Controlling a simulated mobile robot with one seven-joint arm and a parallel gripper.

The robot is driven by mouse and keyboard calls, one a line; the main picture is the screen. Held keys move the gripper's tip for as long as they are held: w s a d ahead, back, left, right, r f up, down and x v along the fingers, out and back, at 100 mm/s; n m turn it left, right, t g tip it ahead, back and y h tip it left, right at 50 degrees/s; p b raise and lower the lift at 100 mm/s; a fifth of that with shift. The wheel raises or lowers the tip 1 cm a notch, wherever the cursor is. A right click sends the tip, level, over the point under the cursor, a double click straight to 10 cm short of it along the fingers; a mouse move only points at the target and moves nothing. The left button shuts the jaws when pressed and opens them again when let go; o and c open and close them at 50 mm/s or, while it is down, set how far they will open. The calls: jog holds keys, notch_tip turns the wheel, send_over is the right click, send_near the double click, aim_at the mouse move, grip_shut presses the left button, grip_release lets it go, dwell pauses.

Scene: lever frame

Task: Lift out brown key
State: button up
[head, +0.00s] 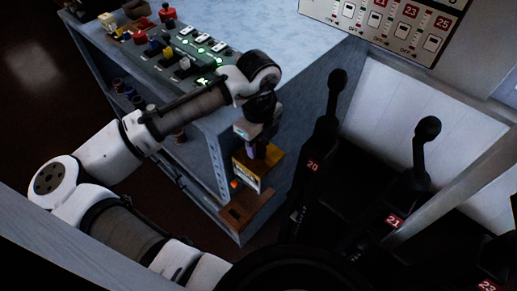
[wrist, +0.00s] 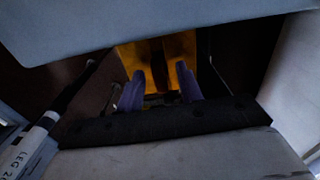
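My gripper (head: 256,150) points down at the yellow box (head: 268,164) on the side of the blue-grey cabinet. In the wrist view, the two purple fingers of my gripper (wrist: 160,88) stand apart with a gap between them. The yellow-orange surface (wrist: 128,55) lies beyond them, with a darker brown upright strip (wrist: 158,65) in its middle. This strip may be the brown key, but it is too dark to be sure. I see nothing clearly held between the fingers. In the head view my gripper hides part of the box top.
A brown ledge (head: 250,206) juts out below the yellow box. Black levers, numbered 20 (head: 325,130) and 21 (head: 422,160), stand to the right. A console (head: 190,55) with green lights and coloured knobs tops the cabinet. Dark floor is open at left.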

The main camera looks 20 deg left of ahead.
jog(key=shift+f, duration=0.35)
grip_shut()
jog(key=shift+r, duration=0.1)
